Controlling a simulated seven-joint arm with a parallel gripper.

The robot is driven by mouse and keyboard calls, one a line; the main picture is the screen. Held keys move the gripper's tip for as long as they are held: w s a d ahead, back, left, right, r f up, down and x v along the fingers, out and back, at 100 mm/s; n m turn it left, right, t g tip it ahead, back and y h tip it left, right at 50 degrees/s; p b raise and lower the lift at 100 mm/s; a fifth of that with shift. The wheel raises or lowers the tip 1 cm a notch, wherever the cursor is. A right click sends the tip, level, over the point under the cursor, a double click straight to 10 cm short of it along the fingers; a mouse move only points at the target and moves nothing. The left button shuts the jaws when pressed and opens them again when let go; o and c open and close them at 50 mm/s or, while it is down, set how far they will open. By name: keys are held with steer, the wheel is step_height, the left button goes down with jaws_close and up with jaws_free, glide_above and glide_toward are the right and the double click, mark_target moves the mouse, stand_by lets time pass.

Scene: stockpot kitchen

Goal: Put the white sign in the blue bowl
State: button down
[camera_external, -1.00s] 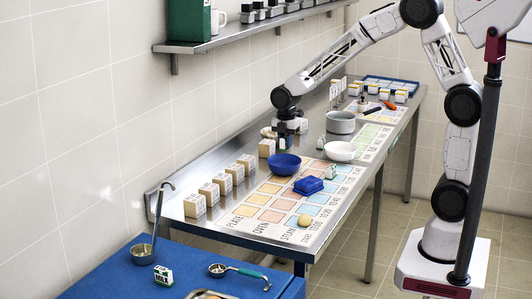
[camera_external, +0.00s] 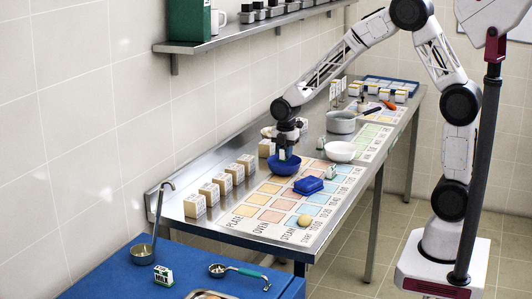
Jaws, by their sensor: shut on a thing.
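The blue bowl (camera_external: 284,168) stands on the steel worktable, at the back edge of the printed mat. My gripper (camera_external: 287,156) points down directly over the bowl, shut on a small white piece that looks like the white sign (camera_external: 283,154). The fingers hide part of this piece, and its lower end is at or just above the bowl's rim. I cannot tell whether it touches the bowl.
A white bowl (camera_external: 340,152) and a grey pot (camera_external: 341,122) stand to the right. Several cream blocks (camera_external: 221,184) line the wall side. A small green-and-white sign (camera_external: 163,275) stands on the blue table.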

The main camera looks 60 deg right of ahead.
mark_target(285, 146)
steer(key=shift+f, duration=0.7)
steer(key=shift+f, duration=1.85)
steer(key=shift+f, duration=0.15)
steer(key=c, duration=1)
jaws_free()
step_height(285, 146, up, 12)
steer(key=shift+r, duration=0.15)
